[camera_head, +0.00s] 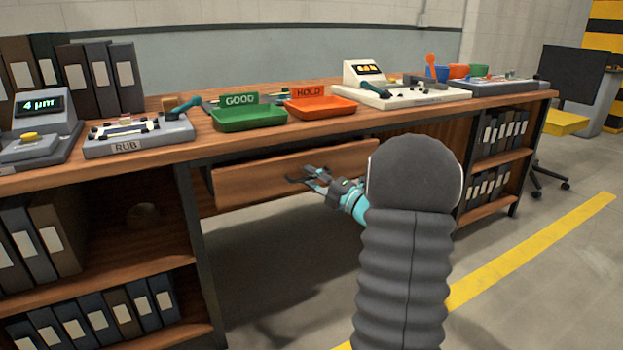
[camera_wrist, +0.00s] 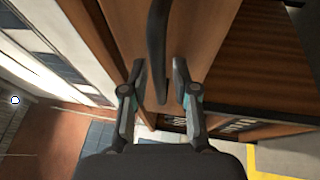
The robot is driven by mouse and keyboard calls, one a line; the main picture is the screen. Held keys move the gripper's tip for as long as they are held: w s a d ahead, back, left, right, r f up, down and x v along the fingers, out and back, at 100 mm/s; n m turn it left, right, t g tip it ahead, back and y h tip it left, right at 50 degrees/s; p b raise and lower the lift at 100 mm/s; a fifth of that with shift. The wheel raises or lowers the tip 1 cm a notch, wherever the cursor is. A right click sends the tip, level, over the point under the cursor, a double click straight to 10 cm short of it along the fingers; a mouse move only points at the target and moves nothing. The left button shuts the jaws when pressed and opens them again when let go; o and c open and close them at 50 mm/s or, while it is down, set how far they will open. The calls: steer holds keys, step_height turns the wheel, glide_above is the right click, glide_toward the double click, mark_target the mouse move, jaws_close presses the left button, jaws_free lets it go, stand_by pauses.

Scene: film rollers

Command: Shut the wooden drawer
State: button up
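The wooden drawer (camera_head: 250,181) sits under the workbench top in the head view and stands partly pulled out. Its plain wooden front also fills the upper middle of the wrist view (camera_wrist: 197,35). A dark bar handle (camera_wrist: 157,45) is fixed to that front. My gripper (camera_head: 312,176) is at the drawer front, by the handle. In the wrist view my gripper (camera_wrist: 160,78) is open, with one finger on each side of the handle's near end. Gaps show between the fingers and the handle. My arm hides part of the drawer's right side in the head view.
The bench top (camera_head: 190,150) carries a green GOOD tray (camera_head: 249,117), an orange HOLD tray (camera_head: 320,107) and several instruments. Shelves with binders flank the drawer. The floor below the drawer is clear. An office chair (camera_head: 560,125) stands at the right.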

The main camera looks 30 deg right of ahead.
mark_target(304, 188)
jaws_close()
steer(key=shift+w+d+r+p, duration=0.1)
steer(key=shift+w+p, duration=0.55)
steer(key=shift+w, duration=0.45)
steer(key=shift+w+d+p, duration=0.1)
steer(key=shift+w+p, duration=0.5)
steer(key=shift+w, duration=0.45)
steer(key=shift+o, duration=2)
jaws_free()
steer(key=shift+w+a, duration=0.1)
steer(key=v, duration=1.2)
